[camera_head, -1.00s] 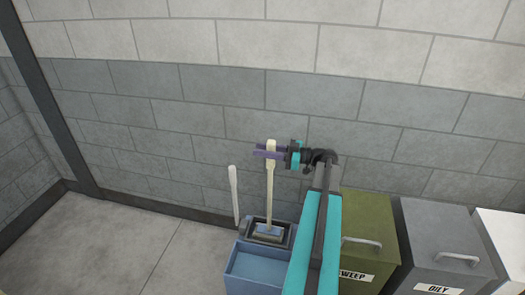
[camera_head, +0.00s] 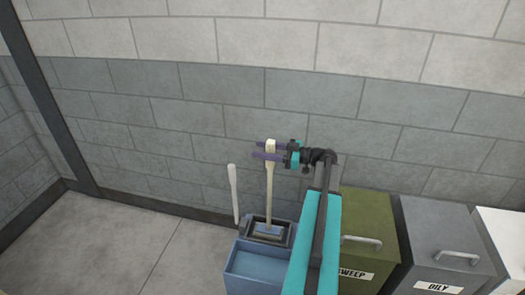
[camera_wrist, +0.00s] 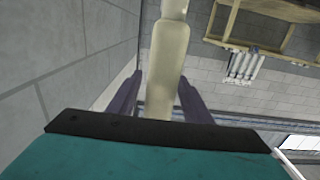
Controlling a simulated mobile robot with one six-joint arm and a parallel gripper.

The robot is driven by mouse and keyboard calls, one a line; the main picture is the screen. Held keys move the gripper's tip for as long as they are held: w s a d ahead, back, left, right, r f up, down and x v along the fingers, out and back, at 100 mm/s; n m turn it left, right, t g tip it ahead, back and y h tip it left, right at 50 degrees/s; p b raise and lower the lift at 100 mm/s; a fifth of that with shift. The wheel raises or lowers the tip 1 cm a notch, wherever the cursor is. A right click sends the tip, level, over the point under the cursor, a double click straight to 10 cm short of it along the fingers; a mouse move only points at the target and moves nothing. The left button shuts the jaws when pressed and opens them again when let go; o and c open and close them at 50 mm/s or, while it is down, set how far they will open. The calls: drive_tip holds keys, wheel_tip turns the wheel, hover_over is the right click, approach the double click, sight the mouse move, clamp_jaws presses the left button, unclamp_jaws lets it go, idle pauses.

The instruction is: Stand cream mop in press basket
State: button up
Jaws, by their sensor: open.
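The cream mop (camera_head: 269,190) stands near upright, its head down in the dark press basket (camera_head: 286,233) at the back of a blue bucket (camera_head: 258,268). My gripper (camera_head: 262,150) is at the top of the mop handle, with its purple fingers open on either side of it. In the wrist view the cream handle (camera_wrist: 166,75) rises between the two spread fingers of my gripper (camera_wrist: 160,95). A gap shows beside the handle on both sides there.
A second pale handle (camera_head: 234,192) stands left of the bucket. An olive bin (camera_head: 368,220) labelled SWEEP and a grey bin (camera_head: 440,235) labelled OILY stand to the right. The block wall is close behind. Bare floor (camera_head: 110,245) lies to the left.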

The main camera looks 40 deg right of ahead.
drive_tip(key=shift+r, duration=0.2)
drive_tip(key=b+v, duration=0.2)
drive_tip(key=v, duration=1)
drive_tip(key=shift+b, duration=0.4)
drive_tip(key=shift+f, duration=0.1)
drive_tip(key=shift+s, duration=0.2)
